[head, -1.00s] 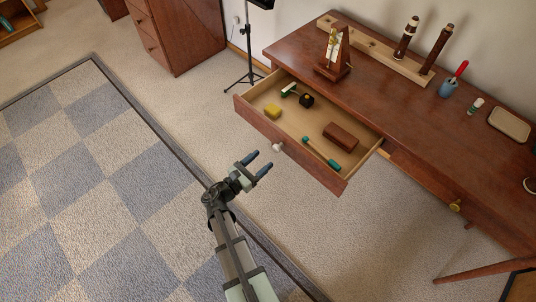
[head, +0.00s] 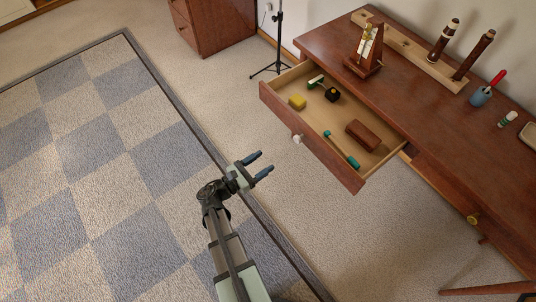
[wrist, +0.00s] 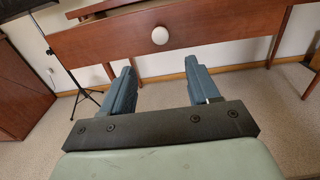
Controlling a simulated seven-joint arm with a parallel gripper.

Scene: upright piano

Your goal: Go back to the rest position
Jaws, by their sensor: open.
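My gripper (head: 262,166) is open and empty in the head view, held over the floor to the left of and below the open drawer (head: 320,157). A clear gap lies between the fingertips and the drawer front. In the wrist view both blue fingers (wrist: 163,88) stand apart with nothing between them. The drawer's white knob (wrist: 160,35) shows beyond them; it also shows in the head view (head: 297,139).
The drawer in the brown desk (head: 420,105) holds a yellow block (head: 297,102), a brown block (head: 363,135) and small tools. A metronome (head: 366,50) stands on the desk. A black stand (head: 279,40) and a cabinet (head: 215,25) are behind. The checkered rug (head: 90,150) is clear.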

